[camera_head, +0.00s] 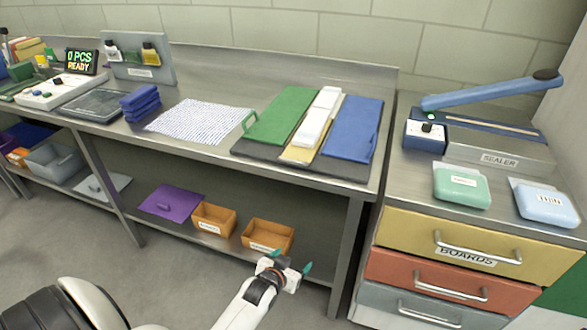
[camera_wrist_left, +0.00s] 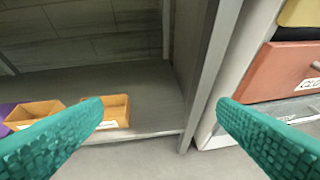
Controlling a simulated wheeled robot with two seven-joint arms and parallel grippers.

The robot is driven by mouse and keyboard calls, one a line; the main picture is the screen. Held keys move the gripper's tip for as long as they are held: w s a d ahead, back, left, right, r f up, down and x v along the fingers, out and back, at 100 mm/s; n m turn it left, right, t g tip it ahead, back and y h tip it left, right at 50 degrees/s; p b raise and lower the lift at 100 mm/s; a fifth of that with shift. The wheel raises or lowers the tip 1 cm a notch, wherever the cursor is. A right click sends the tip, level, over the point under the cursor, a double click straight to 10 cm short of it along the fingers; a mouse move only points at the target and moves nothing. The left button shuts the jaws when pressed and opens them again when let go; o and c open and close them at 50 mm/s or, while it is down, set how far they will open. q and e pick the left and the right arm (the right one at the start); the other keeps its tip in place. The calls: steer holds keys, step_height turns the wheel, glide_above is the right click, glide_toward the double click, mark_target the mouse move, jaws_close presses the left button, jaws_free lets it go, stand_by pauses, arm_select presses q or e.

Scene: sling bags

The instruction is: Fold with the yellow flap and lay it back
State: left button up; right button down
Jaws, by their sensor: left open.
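A folding board lies on the steel bench, with a dark base (camera_head: 262,159) under a green flap (camera_head: 281,115), a yellow flap (camera_head: 297,154) and a blue flap (camera_head: 353,128). The yellow flap lies in the middle, mostly hidden under a narrow white folded cloth (camera_head: 316,122); its near end shows. All flaps look flat. My left gripper (camera_head: 289,268) is open and empty, below and in front of the bench's front edge, apart from the board. In the left wrist view its teal fingers (camera_wrist_left: 160,108) are wide apart. My right gripper is not in view.
A white patterned cloth (camera_head: 200,121) and folded blue cloths (camera_head: 141,103) lie left of the board. Below, a shelf holds orange bins (camera_head: 268,236) and a purple sheet (camera_head: 170,202). A drawer unit (camera_head: 471,251) with a sealer (camera_head: 497,152) stands at right. Open floor lies in front.

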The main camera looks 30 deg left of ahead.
arm_select(q)
steer(key=w+a+r+n+t+y+b, duration=0.1)
steer(key=w+a+r+t+y+b, duration=0.15)
steer(key=r, duration=1.15)
steer(key=t, duration=0.3)
glide_toward(293, 169)
step_height(293, 169, up, 4)
steer(key=s, duration=0.2)
steer(key=shift+n+y, duration=0.25)
steer(key=shift+n, duration=0.15)
steer(key=x, duration=1.1)
steer(key=shift+w+d+f, duration=0.1)
steer(key=shift+w+d, duration=0.1)
steer(key=shift+d, duration=0.15)
steer(key=shift+w+a, duration=0.1)
steer(key=shift+w, duration=0.3)
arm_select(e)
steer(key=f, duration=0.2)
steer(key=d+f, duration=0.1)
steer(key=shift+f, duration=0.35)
arm_select(q)
steer(key=shift+c, duration=0.2)
